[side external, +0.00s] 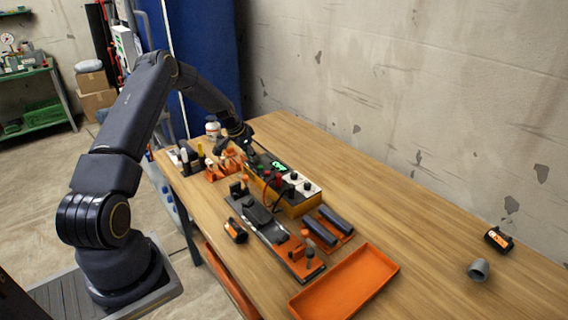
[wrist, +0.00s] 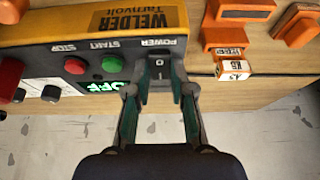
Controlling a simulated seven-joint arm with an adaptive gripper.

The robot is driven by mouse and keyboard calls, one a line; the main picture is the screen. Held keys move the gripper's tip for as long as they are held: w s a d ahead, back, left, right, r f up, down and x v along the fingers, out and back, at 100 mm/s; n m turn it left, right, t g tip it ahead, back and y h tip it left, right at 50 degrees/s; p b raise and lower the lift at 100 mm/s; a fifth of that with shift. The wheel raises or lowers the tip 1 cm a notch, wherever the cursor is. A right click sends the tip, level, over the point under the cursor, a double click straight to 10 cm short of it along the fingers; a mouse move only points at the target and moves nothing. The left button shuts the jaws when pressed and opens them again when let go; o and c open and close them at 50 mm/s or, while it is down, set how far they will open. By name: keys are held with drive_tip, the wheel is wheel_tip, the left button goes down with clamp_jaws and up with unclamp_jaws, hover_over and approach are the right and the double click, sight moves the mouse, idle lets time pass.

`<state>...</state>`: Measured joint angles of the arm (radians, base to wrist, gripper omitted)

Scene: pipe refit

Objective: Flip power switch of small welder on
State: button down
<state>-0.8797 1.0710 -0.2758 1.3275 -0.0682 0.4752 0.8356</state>
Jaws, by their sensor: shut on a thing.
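The small welder (side external: 292,208) is a yellow box with a pale and dark control panel, standing on the wooden table. In the wrist view the welder (wrist: 110,27) appears upside down, with its POWER, START and STOP labels. The power switch (wrist: 159,72) is a dark rocker with light marks, under the POWER label. My gripper (side external: 250,154) is at the far end of the welder. In the wrist view my gripper (wrist: 162,88) is shut on the switch, one finger on each side. A green lit display (wrist: 106,86) appears to read OFF. The switch is hidden in the side view.
Red and green buttons and several knobs sit beside the switch. Orange holders (wrist: 240,10) stand close by on the table. An orange tray (side external: 345,283) lies at the front. A grey pipe piece (side external: 478,270) lies to the right. The table's right side is mostly clear.

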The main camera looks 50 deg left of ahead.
sight(251, 161)
drive_tip(key=shift+w+g, duration=0.25)
drive_tip(key=shift+g, duration=0.35)
drive_tip(key=shift+w+g, duration=0.15)
drive_tip(key=shift+g, duration=0.85)
drive_tip(key=c, duration=1)
unclamp_jaws()
drive_tip(key=shift+r, duration=0.1)
wheel_tip(251, 161, up, 12)
drive_tip(key=s, duration=0.1)
